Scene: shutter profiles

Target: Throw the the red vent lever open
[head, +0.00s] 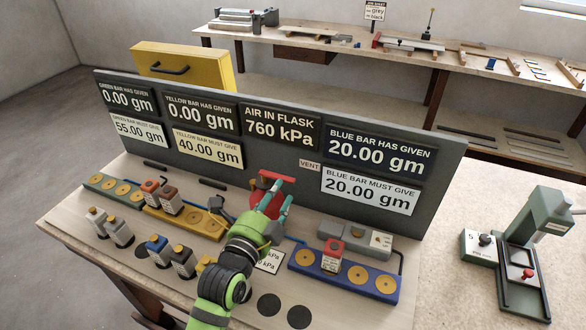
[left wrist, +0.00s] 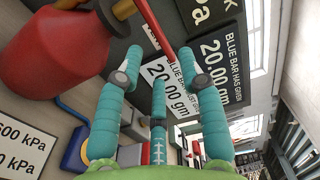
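The red vent lever (head: 277,176) shows as a thin red bar at the front of the grey panel, left of the VENT label (head: 309,165). In the left wrist view the lever (left wrist: 154,25) runs down from the top edge, and its end lies in the gap between my fingers. My left gripper (head: 279,194) is open, its teal fingers pointing at the panel; in the wrist view (left wrist: 163,70) the fingers stand apart. I cannot tell whether either finger touches the lever. A red flask-like body (left wrist: 50,50) is beside the left finger. My right gripper is not in view.
The panel carries readouts, including AIR IN FLASK 760 kPa (head: 279,123). A green press (head: 535,240) stands at the right.

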